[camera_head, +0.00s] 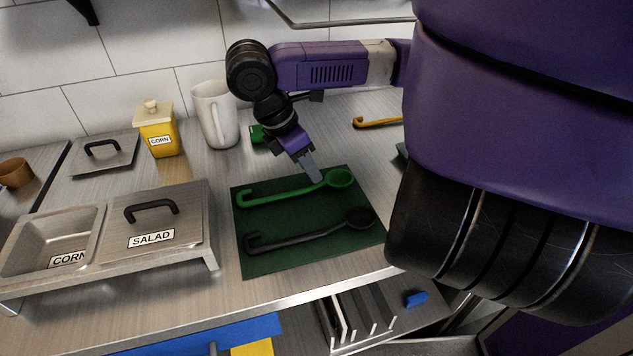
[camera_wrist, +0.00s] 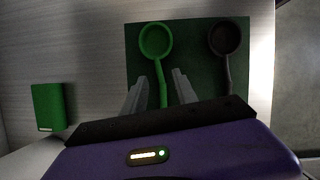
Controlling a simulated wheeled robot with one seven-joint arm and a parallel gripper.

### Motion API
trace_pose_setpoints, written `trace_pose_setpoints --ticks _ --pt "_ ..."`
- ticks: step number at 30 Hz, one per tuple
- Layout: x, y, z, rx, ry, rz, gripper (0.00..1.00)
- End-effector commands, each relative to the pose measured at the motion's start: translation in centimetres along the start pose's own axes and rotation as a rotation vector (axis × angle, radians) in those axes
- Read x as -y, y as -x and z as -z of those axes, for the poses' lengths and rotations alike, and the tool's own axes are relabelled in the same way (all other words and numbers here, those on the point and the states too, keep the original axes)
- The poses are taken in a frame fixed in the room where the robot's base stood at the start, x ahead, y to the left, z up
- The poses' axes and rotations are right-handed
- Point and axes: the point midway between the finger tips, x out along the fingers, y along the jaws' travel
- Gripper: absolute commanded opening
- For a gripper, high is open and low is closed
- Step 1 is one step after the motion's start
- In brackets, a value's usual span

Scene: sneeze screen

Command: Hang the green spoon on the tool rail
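The green spoon (camera_head: 290,191) lies on a dark green mat (camera_head: 285,210), its bowl to the right and its hooked handle end to the left. It also shows in the wrist view (camera_wrist: 156,42). My gripper (camera_head: 310,170) is over the handle near the bowl, pointing down. In the wrist view its two fingers (camera_wrist: 161,78) are apart, with the handle between them; I cannot tell whether they touch it. A thin metal rail (camera_head: 330,23) runs along the wall at the top, partly cut off; I cannot tell whether it is the tool rail.
A black spoon (camera_head: 310,236) lies on the mat beside the green one. A yellow hooked tool (camera_head: 376,122) lies farther back. A white pitcher (camera_head: 213,115), a corn jar (camera_head: 157,130) and a green box (camera_wrist: 48,106) stand behind. The salad pan (camera_head: 155,230) is left of the mat.

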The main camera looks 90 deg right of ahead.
Motion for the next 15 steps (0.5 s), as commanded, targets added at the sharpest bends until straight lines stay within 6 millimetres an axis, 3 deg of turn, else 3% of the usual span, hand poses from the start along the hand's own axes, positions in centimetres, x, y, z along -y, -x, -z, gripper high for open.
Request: trace_pose_setpoints --ticks 10,15 --pt "-0.1 -4.4 -0.2 0.0 0.0 0.002 0.34" --pt "-0.2 -5.6 -0.2 -0.001 0.0 0.0 0.34"
